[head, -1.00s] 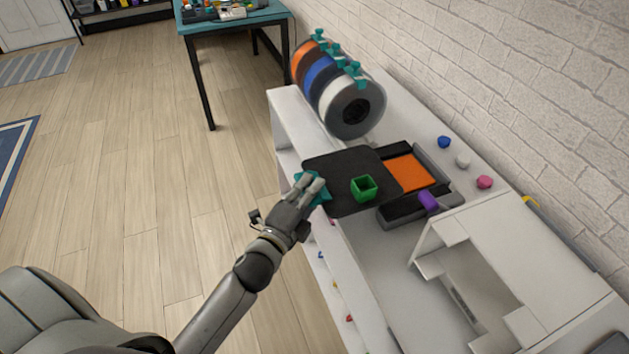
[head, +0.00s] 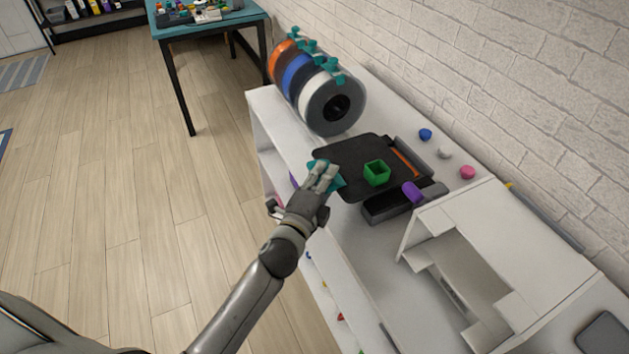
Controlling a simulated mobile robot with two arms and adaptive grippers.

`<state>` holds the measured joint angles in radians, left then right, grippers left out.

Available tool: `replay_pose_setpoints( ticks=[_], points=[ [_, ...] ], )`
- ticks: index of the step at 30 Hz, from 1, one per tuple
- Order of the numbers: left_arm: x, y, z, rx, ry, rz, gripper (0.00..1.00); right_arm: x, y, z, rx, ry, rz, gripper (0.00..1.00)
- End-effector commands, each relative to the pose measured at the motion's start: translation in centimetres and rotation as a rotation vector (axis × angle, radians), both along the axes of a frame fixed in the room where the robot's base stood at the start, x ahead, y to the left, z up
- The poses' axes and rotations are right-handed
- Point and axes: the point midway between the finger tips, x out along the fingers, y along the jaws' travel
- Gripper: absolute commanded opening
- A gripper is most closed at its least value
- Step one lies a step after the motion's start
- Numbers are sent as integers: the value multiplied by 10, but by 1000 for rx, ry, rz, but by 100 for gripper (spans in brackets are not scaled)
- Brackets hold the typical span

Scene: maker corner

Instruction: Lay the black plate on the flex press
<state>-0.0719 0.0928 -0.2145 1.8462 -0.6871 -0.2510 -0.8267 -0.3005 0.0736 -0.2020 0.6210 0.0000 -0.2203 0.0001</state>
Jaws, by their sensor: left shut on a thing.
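The black plate (head: 350,165) is a flat dark sheet with a teal grip (head: 335,182) at its near left edge. A green open cube (head: 376,173) stands on it. My left gripper (head: 325,177) is shut on the plate at the teal grip. The flex press (head: 388,209) is a dark frame with an orange bed and a purple part (head: 412,191) at its front right. The plate now covers most of the bed; only a thin orange strip shows at the right. I cannot tell whether the plate touches the press. My right gripper is out of view.
A rack of filament spools (head: 331,104) stands behind the plate on the white bench. Blue, white and pink (head: 467,172) lumps lie along the wall side. A white open housing (head: 465,250) stands close in front of the press.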

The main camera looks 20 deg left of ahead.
Motion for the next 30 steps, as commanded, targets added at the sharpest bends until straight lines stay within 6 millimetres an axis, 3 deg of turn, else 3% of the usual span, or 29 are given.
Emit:
replay_pose_setpoints(
  ticks=[21,30],
  points=[
    [41,-42,0,-3,-3,-2,0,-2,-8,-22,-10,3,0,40],
    [41,-41,-26,-1,-1,-1,0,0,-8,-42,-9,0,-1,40]
  ],
)
